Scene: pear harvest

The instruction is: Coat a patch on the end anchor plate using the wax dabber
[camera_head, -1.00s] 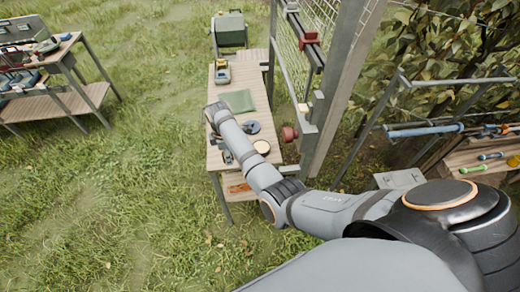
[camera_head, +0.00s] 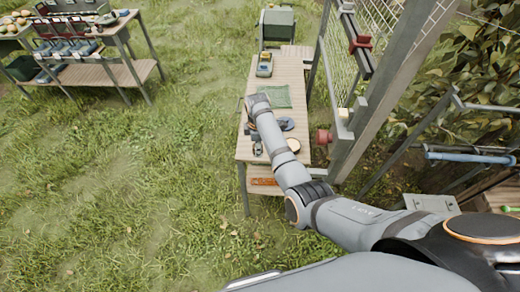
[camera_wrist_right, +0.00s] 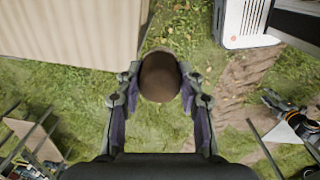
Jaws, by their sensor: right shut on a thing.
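My right gripper (camera_wrist_right: 160,95) is shut on a round brown thing (camera_wrist_right: 160,76), seen nearly end-on in the right wrist view. It looks like the head of the wax dabber; its handle cannot be made out. I cannot clearly tell which part is the end anchor plate. My left gripper is not in view.
A green box (camera_head: 277,25) stands behind. A second bench (camera_head: 85,74) is at upper left. Open grass lies between.

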